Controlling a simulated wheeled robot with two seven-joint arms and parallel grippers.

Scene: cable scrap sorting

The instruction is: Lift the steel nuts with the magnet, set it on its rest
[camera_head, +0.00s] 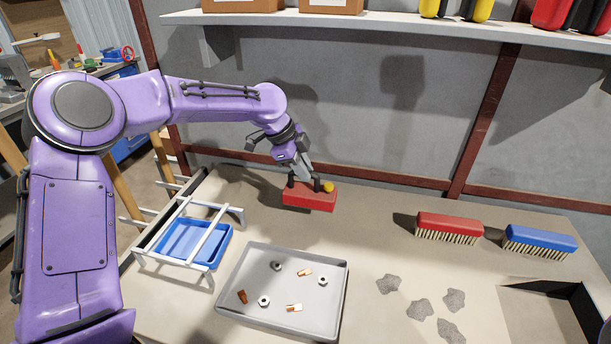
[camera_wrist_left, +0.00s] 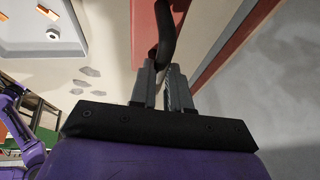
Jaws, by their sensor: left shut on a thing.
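The magnet (camera_head: 310,200) is a red block with a black handle and a yellow knob. My left gripper (camera_head: 300,178) is shut on its handle (camera_wrist_left: 165,35), behind the grey tray (camera_head: 336,312); I cannot tell whether the block touches the bench. Three steel nuts (camera_head: 322,281) lie in the tray among three copper-coloured pieces (camera_head: 294,307). In the left wrist view a nut (camera_wrist_left: 52,34) shows at the tray corner. No nut shows on the magnet, but its underside is hidden. A white rail frame (camera_head: 207,245) stands over a blue tray (camera_head: 184,232) at left; it may be the rest. My right gripper is out of view.
A red brush (camera_head: 449,227) and a blue brush (camera_head: 540,240) lie at the back right. Several flat grey pieces (camera_head: 420,308) lie right of the tray. A dark-edged opening (camera_head: 548,287) is at the right. A shelf (camera_head: 400,24) runs along the wall above.

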